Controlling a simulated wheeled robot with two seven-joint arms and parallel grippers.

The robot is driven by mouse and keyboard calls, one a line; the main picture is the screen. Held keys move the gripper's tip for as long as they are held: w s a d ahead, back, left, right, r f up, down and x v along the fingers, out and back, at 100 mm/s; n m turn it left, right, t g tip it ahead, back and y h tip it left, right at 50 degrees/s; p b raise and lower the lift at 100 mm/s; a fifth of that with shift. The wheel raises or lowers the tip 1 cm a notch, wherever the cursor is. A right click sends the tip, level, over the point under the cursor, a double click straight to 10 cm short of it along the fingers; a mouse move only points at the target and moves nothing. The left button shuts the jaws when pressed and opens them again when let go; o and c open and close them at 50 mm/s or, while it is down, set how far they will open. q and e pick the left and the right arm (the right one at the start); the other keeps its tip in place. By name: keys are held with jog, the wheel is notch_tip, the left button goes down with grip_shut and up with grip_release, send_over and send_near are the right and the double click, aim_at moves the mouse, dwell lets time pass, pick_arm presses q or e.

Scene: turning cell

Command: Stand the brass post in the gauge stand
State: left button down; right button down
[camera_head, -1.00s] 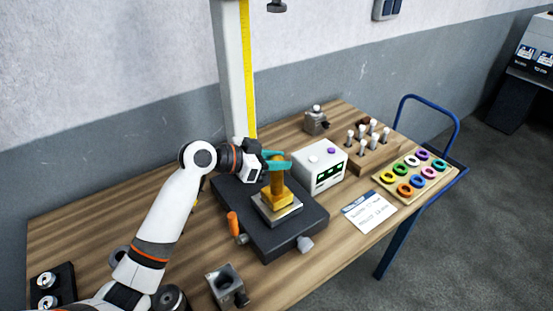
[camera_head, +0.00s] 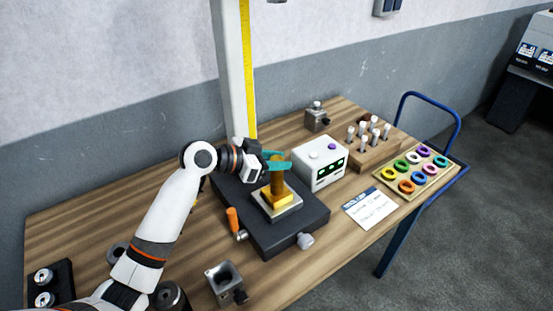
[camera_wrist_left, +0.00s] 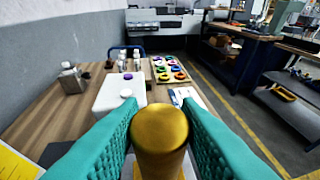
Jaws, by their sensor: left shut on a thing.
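The brass post (camera_head: 277,184) is upright over the gauge stand (camera_head: 297,232), a dark base with a tall white column and a yellow scale. A yellow block with a pale plate (camera_head: 284,212) lies on the base under the post. Whether the post's foot touches the block I cannot tell. My left gripper (camera_head: 277,163) has teal fingers shut on the upper part of the post. In the left wrist view the post's round top (camera_wrist_left: 160,128) shows between the two teal fingers. My right gripper is not in view.
A white box with green displays (camera_head: 320,164) stands close to the right of the stand. A grey metal block (camera_head: 226,285) sits in front.

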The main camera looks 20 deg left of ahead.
pick_arm(q)
jog(key=shift+d+f+b, duration=0.2)
jog(key=shift+f+b, duration=0.15)
jog(key=shift+b, duration=0.1)
dwell(0.5)
jog(key=c, duration=1)
grip_release()
jog(key=shift+c, duration=0.2)
jog(key=shift+o, duration=0.4)
jog(key=shift+d+f, duration=0.1)
jog(key=shift+f, duration=0.4)
jog(key=shift+r, duration=0.1)
